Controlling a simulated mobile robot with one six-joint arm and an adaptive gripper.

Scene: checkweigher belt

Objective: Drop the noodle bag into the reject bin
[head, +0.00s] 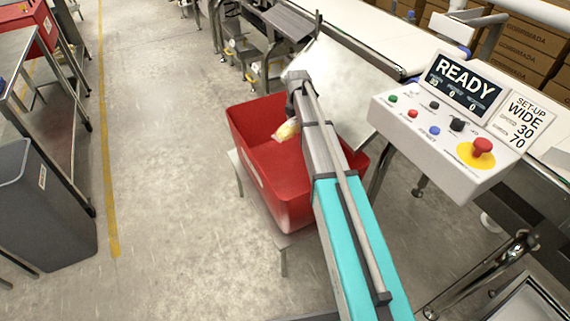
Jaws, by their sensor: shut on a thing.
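The noodle bag (287,130) is a small yellowish packet, partly hidden behind the end of my arm. The red bin (287,214) stands on a low stand in the middle of the head view, and I take it for the reject bin. My gripper (292,112) is shut on the noodle bag, and its fingers are mostly hidden by my arm. In the picture the bag appears over the bin's opening. Its exact height above the bin floor cannot be told. The visible part of the bin's floor looks empty.
A control box (447,125) with a READY screen and a red stop button stands to the right of my arm. A white belt (355,33) runs behind. A grey bin (38,205) and a steel cart stand at left. The floor between is clear.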

